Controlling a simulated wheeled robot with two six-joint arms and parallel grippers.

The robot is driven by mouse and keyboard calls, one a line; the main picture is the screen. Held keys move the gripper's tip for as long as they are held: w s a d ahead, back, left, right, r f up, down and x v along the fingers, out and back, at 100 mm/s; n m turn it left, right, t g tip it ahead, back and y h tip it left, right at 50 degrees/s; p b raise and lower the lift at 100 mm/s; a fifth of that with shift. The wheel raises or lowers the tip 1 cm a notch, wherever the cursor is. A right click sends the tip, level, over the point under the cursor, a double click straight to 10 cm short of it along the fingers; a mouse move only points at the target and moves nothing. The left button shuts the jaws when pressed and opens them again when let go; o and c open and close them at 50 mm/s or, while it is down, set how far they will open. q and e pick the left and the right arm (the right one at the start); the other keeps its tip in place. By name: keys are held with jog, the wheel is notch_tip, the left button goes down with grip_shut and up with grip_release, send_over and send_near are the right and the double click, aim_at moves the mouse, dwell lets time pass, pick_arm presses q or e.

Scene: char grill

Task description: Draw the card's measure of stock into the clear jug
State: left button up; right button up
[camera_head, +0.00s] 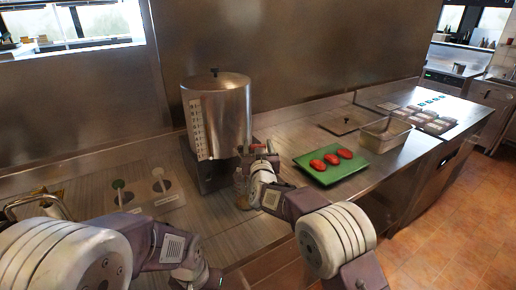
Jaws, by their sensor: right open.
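A tall steel stock urn (228,115) with a lid stands on a dark stand against the back wall. A white marked strip (197,128) runs down its left side. A tap with a red handle (256,146) is at its lower right. The clear jug (241,188) appears to stand on the counter below the tap, partly hidden by my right wrist. My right gripper (258,166) is open by the tap and jug; its fingertips are hard to make out. My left gripper (195,276) is low in front of the counter, its fingers unclear. I cannot make out a measure card.
A green board (331,171) with several red items lies right of my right arm. A steel pan (385,135) and a flat dark lid (345,121) are behind it. Small containers (432,123) sit at the far right. A holder with round openings (146,196) is at left.

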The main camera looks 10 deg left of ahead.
jog(key=s+d+b, duration=0.1)
jog(key=s+b, duration=0.1)
jog(key=s, duration=0.7)
jog(key=shift+d, duration=0.35)
